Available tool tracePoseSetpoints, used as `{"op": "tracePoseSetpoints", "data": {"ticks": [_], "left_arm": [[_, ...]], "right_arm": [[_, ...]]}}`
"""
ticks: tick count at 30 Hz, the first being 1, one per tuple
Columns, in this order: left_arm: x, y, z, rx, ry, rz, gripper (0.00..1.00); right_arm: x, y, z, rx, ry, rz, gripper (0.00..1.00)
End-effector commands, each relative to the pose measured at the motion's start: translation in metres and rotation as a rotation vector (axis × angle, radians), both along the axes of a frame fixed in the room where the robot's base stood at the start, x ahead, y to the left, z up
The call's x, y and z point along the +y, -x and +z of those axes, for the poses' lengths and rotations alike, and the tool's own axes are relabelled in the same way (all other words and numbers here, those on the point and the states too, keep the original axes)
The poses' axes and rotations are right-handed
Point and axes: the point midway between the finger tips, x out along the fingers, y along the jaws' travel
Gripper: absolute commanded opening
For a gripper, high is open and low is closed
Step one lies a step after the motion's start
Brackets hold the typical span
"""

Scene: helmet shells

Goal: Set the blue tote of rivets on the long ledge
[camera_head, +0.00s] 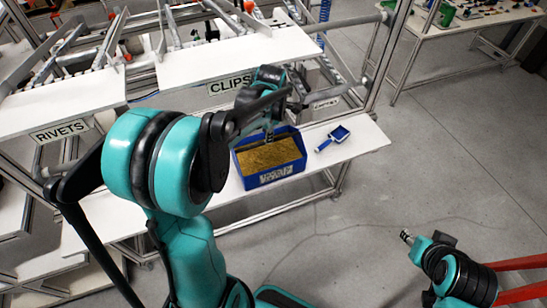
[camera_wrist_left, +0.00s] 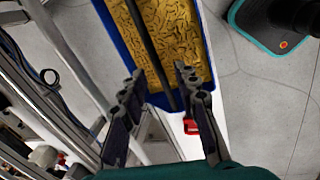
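The blue tote (camera_head: 297,172), full of brass-coloured rivets, stands upright on the long white ledge (camera_head: 364,142), below the CLIPS sign. A pale label on its near side is too small to read. My left gripper (camera_head: 269,132) is over the tote's far edge. In the left wrist view, its two fingers (camera_wrist_left: 157,75) are apart above the tote (camera_wrist_left: 116,42), with a thin dark bar running between them; I cannot tell whether they touch it. My right gripper (camera_head: 406,237) is at the lower right, away from the ledge, too small to tell its opening.
White shelves with RIVETS (camera_head: 59,131) and CLIPS (camera_head: 229,84) signs and metal frame posts stand behind. A cluttered table (camera_head: 470,24) is at the upper right. Grey floor is open at the right.

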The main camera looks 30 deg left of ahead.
Motion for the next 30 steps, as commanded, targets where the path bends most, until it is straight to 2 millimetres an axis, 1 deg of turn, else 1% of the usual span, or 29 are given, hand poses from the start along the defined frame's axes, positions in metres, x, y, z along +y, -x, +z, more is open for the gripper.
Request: {"op": "tracePoseSetpoints", "data": {"ticks": [2, 5, 6, 8, 9, 11, 12, 15, 18, 21, 24, 30], "left_arm": [[-0.017, 0.017, 0.016, -0.015, -0.029, -0.192, 0.31], [-0.043, 0.044, 0.038, -0.044, -0.098, -0.541, 0.31], [-0.053, 0.055, 0.045, -0.055, -0.134, -0.685, 0.31], [-0.067, 0.073, 0.053, -0.072, -0.195, -0.897, 0.31], [-0.076, 0.085, 0.057, -0.082, -0.241, -1.039, 0.31], [-0.089, 0.102, 0.061, -0.095, -0.316, -1.244, 0.31], [-0.097, 0.114, 0.062, -0.102, -0.37, -1.376, 0.31], [-0.113, 0.138, 0.061, -0.11, -0.51, -1.669, 0.31], [-0.124, 0.156, 0.057, -0.111, -0.634, -1.889, 0.31], [-0.131, 0.167, 0.053, -0.104, -0.725, -2.029, 0.31], [-0.134, 0.172, 0.051, -0.098, -0.771, -2.1, 0.31], [-0.134, 0.172, 0.051, -0.095, -0.785, -2.118, 0.31]], "right_arm": [[0.0, 0.0, 0.0, 0.0, 0.0, 0.0, 0.4], [0.0, 0.0, 0.0, 0.0, 0.0, 0.0, 0.4], [0.0, 0.0, 0.0, 0.0, 0.0, 0.0, 0.4], [0.0, 0.0, 0.0, 0.0, 0.0, 0.0, 0.4], [0.0, 0.0, 0.0, 0.0, 0.0, 0.0, 0.4], [0.0, 0.0, 0.0, 0.0, 0.0, 0.0, 0.4], [0.0, 0.0, 0.0, 0.0, 0.0, 0.0, 0.4], [0.0, 0.0, 0.0, 0.0, 0.0, 0.0, 0.4], [0.0, 0.0, 0.0, 0.0, 0.0, 0.0, 0.4], [0.0, 0.0, 0.0, 0.0, 0.0, 0.0, 0.4], [0.0, 0.0, 0.0, 0.0, 0.0, 0.0, 0.4], [0.0, 0.0, 0.0, 0.0, 0.0, 0.0, 0.4]]}}
